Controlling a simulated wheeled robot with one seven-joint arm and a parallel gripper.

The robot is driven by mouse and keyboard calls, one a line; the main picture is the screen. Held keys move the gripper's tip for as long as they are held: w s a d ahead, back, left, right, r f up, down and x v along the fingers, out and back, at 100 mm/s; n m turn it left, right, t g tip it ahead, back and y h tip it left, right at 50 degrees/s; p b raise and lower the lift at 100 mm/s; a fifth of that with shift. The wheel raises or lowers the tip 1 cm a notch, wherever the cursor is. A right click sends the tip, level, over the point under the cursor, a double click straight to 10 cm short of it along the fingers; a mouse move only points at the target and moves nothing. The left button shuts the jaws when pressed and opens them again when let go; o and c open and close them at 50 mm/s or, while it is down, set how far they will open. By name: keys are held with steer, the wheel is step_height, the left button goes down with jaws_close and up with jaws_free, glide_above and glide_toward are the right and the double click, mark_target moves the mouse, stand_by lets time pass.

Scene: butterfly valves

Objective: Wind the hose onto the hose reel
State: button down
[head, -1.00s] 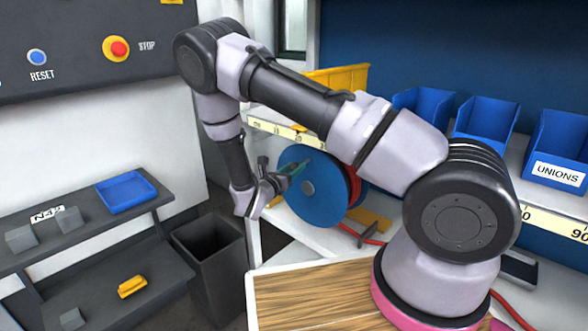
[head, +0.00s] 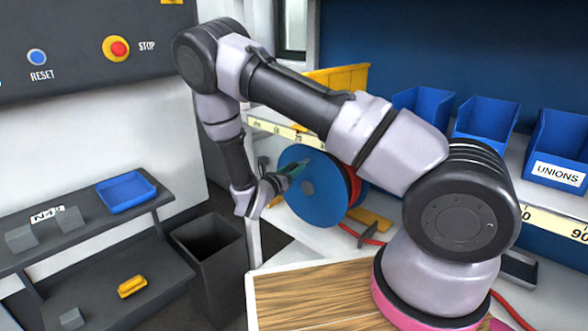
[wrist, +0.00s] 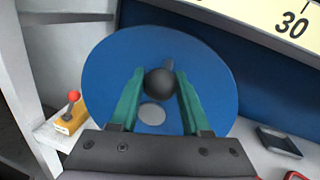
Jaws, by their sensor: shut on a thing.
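The hose reel (head: 314,205) has a blue round side plate and stands on a white shelf, left of centre in the head view. Its blue plate (wrist: 105,85) fills the middle of the wrist view. The red hose (head: 353,186) shows on the reel behind the plate, and a length of it (head: 372,241) lies on the shelf. My gripper (head: 296,170) is at the reel's face. In the wrist view its green fingers (wrist: 160,95) are shut on the dark round crank knob (wrist: 161,82). The far side of the reel is hidden.
A yellow box with a red-knobbed lever (wrist: 70,112) stands left of the reel. A dark tray (wrist: 279,141) lies to the right. Blue bins (head: 487,122) line the back shelf. A dark open bin (head: 212,258) stands on the floor at left.

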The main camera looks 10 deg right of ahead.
steer(key=shift+s, duration=0.1)
steer(key=s+d+f+m+h, duration=0.3)
steer(key=s+d+f+m, duration=0.45)
steer(key=m, duration=0.75)
steer(key=w+a+f+m+g+h, duration=0.1)
steer(key=a+f+m+g, duration=0.1)
steer(key=f+m, duration=0.5)
steer(key=w+a+f+m+g+h, duration=0.1)
steer(key=w+a+f+m+g, duration=0.1)
steer(key=f+m, duration=0.5)
steer(key=shift+m+g, duration=0.4)
steer(key=shift+m, duration=2.2)
steer(key=shift+a, duration=0.1)
steer(key=shift+c, duration=1.9)
jaws_free()
steer(key=shift+r, duration=0.1)
